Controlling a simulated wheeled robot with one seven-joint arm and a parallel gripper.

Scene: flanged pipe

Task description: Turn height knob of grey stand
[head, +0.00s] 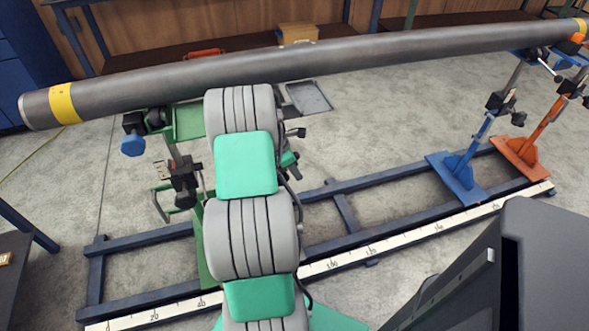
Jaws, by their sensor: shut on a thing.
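I cannot make out a grey stand; my raised arm covers the middle of the head view, where one could be hidden. My gripper does not show clearly behind the arm. Small dark and green parts stick out at the arm's right edge, and I cannot tell whether they belong to my wrist or to a stand. A long grey pipe (400,48) with yellow bands near its ends runs across the view behind my arm. No height knob of a grey stand is visible.
A green stand (188,122) with a blue knob (132,145) and a dark clamp (183,180) is left of my arm. A blue stand (462,172) and an orange stand (530,148) are at right. Blue floor rails (395,178) and a white scale (385,243) run below.

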